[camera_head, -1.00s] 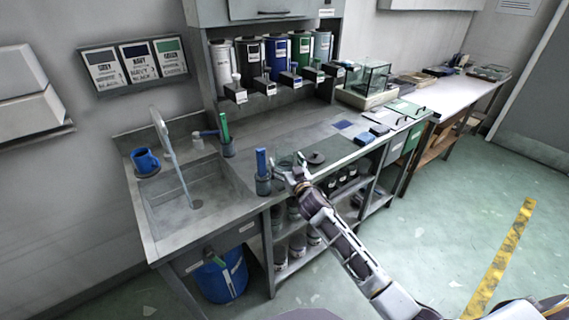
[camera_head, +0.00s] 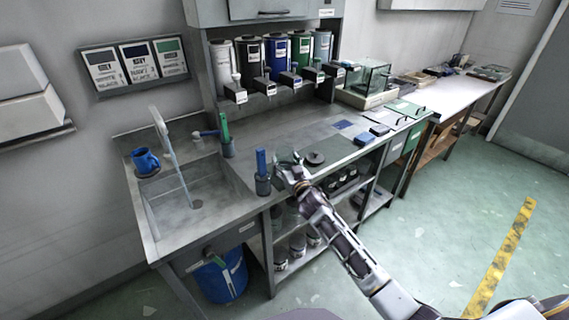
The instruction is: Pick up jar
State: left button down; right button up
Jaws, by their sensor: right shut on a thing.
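My right gripper (camera_head: 287,167) is at the front edge of the counter, just right of a grey holder with a blue-handled tool. It is shut on a small jar (camera_head: 288,157), which is mostly hidden behind the fingers. The jar looks clear or greenish, and I cannot tell whether it touches the counter. A dark round disc (camera_head: 315,158), perhaps a lid, lies on the counter to the right of the gripper. My left gripper is not in view.
The grey holder with the blue-handled tool (camera_head: 262,172) stands close left of the gripper. A sink (camera_head: 190,195) is further left. Several jars (camera_head: 297,245) stand on shelves below the counter. Coloured canisters (camera_head: 276,55) line the back. The counter middle is clear.

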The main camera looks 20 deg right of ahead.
jog(key=shift+c, duration=0.7)
jog(key=shift+r, duration=0.1)
